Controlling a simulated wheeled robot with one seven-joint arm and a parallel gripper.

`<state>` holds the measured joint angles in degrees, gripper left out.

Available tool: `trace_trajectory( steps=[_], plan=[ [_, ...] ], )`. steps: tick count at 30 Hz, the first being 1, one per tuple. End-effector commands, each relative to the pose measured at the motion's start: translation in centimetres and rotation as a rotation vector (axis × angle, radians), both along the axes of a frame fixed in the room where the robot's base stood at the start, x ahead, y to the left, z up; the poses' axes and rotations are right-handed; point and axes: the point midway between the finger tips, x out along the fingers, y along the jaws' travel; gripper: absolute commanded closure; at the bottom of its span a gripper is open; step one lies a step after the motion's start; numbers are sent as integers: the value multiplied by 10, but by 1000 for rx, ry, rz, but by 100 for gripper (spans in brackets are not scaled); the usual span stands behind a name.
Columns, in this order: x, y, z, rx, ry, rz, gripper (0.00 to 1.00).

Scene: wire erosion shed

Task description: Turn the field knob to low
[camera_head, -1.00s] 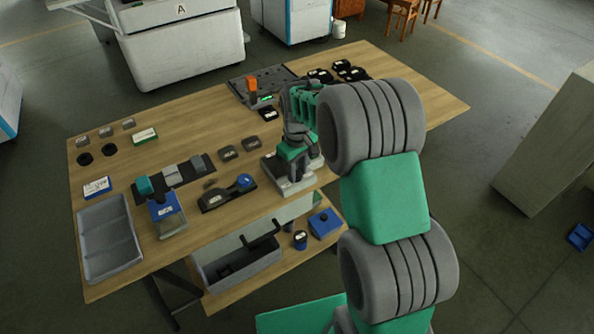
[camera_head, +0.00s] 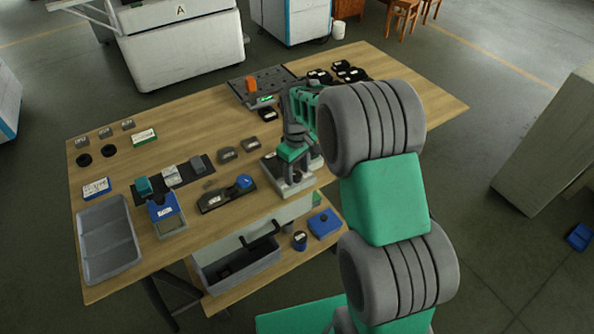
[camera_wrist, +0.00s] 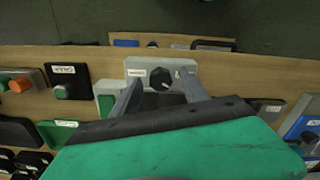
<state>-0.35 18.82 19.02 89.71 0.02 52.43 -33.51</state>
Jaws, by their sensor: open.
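The field knob (camera_wrist: 160,78) is a round black dial on a light grey box with two white labels, one on each side, too small to read. A short pale mark shows on the dial, near its lower edge. My gripper (camera_wrist: 160,84) is open, its two grey fingers spread on either side of the knob with nothing gripped. I cannot tell whether either finger touches it. In the head view my gripper (camera_head: 293,162) is over the grey box (camera_head: 290,188) at the table's front edge, and it hides the knob there.
In the head view a grey bin (camera_head: 108,225) is at the left front.

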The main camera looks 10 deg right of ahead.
Motion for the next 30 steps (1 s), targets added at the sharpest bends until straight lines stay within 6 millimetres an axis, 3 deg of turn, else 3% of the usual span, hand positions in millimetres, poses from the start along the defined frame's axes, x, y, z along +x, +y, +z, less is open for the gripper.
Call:
trace_trajectory(
  steps=[8, 15, 19, 30],
  plan=[
    [1, 0, 10, 0, -4, 0, 48],
    [1, 0, 58, 1, -4, 0, 48],
    [0, -1, 74, 0, -1, -1, 48],
    [0, -1, 78, 0, 0, -1, 48]
  ],
)
